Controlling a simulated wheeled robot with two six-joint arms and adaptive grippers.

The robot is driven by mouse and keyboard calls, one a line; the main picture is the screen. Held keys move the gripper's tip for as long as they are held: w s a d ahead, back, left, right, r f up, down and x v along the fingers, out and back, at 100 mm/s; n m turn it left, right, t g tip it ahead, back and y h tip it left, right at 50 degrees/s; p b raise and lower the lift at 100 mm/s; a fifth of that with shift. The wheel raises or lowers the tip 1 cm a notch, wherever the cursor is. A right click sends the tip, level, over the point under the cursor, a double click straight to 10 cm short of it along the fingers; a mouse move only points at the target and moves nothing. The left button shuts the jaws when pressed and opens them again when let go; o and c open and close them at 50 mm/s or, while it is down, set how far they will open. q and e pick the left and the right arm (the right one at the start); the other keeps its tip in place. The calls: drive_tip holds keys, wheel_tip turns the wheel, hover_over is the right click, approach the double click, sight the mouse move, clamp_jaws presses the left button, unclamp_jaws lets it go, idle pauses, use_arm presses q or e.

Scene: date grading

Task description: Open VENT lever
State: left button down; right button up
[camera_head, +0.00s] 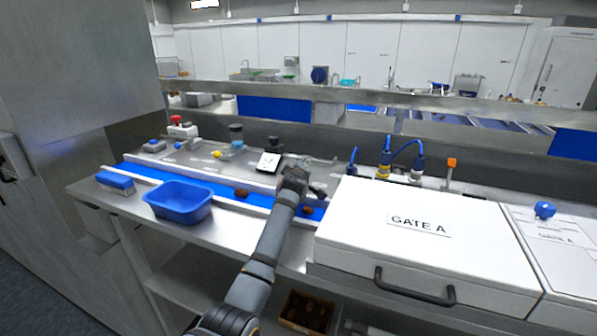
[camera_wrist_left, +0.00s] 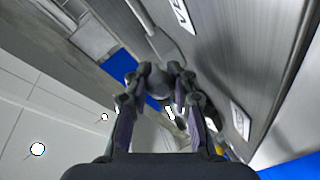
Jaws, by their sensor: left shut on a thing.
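My left gripper (camera_head: 278,148) reaches over the blue belt to the back of the steel counter, left of the white GATE A box. In the left wrist view my left gripper (camera_wrist_left: 163,92) has its fingers closed around a dark grey rounded knob (camera_wrist_left: 158,76). The knob looks like the end of a lever; its shaft is mostly hidden. A white label (camera_wrist_left: 181,14), partly cut off and hard to read, is on the steel panel beside it. A small white sign (camera_head: 268,162) stands by the gripper in the head view. My right gripper is not in view.
A blue tub (camera_head: 178,200) stands at the belt's front edge, with brown dates (camera_head: 241,193) on the belt. The white GATE A box (camera_head: 400,235) is on the right, with blue-capped fittings (camera_head: 386,160) behind it. A red button box (camera_head: 181,128) is back left.

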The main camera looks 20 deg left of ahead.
use_arm(q)
drive_tip(key=c, duration=1.6)
unclamp_jaws()
drive_tip(key=shift+f, duration=0.3)
drive_tip(key=shift+o, duration=1.1)
drive_tip(key=shift+d, duration=0.1)
drive_tip(key=shift+s+r, duration=0.15)
drive_tip(key=shift+r, duration=0.1)
drive_tip(key=v, duration=1.2)
